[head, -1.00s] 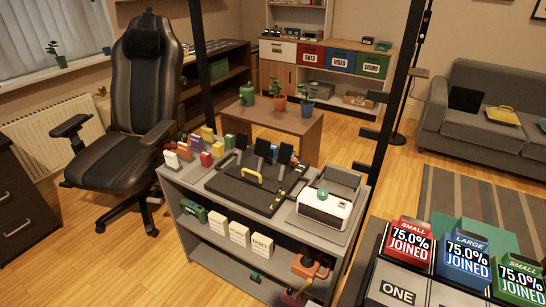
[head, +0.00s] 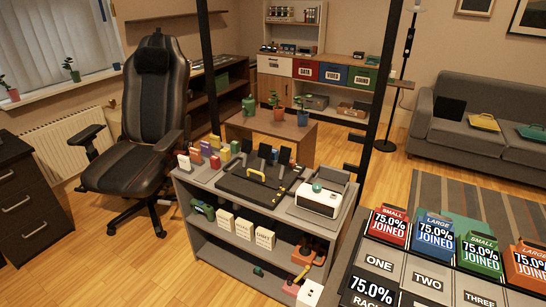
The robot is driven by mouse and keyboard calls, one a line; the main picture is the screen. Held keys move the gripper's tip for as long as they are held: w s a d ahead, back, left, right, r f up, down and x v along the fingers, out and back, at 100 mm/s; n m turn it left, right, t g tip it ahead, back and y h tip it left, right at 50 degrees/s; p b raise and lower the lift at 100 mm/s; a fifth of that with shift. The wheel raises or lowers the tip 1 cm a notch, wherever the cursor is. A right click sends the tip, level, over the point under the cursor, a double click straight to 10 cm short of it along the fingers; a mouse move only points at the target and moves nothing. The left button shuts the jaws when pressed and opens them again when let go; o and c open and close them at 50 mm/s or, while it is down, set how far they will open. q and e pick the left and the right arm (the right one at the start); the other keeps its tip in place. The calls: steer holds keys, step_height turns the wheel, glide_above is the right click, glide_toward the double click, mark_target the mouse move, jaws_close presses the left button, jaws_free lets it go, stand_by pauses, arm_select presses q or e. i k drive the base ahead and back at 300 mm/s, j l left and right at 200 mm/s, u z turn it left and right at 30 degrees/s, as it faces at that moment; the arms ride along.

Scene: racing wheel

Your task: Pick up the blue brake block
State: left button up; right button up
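Several small coloured blocks stand in a cluster at the back left of the grey shelf unit's top (head: 300,222) in the head view. They include a white block (head: 183,162), a purple block (head: 205,149), a red block (head: 214,161) and a yellow block (head: 214,141). They are small, and some overlap. I cannot tell for sure which one is the blue brake block. A black pedal board (head: 245,187) with a yellow handle lies to their right. Neither of my grippers is in view.
A white device (head: 318,202) sits on the unit's right end. White boxes (head: 244,229) stand on its shelf. A black office chair (head: 150,120) is to the left. Black uprights (head: 381,110) rise near the unit. A board with coloured boxes (head: 433,232) fills the lower right.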

mark_target(275, 152)
steer(key=i+j+z, duration=0.15)
steer(key=j, duration=0.25)
steer(key=j+z, duration=0.15)
steer(key=j, duration=0.3)
steer(key=i+j+z, duration=0.45)
steer(key=j+z, duration=0.15)
steer(key=j, duration=0.15)
steer(key=i+j+z, duration=0.75)
steer(key=j, duration=0.35)
steer(key=i+l+u, duration=0.2)
steer(key=i+l, duration=0.1)
steer(key=l, duration=0.1)
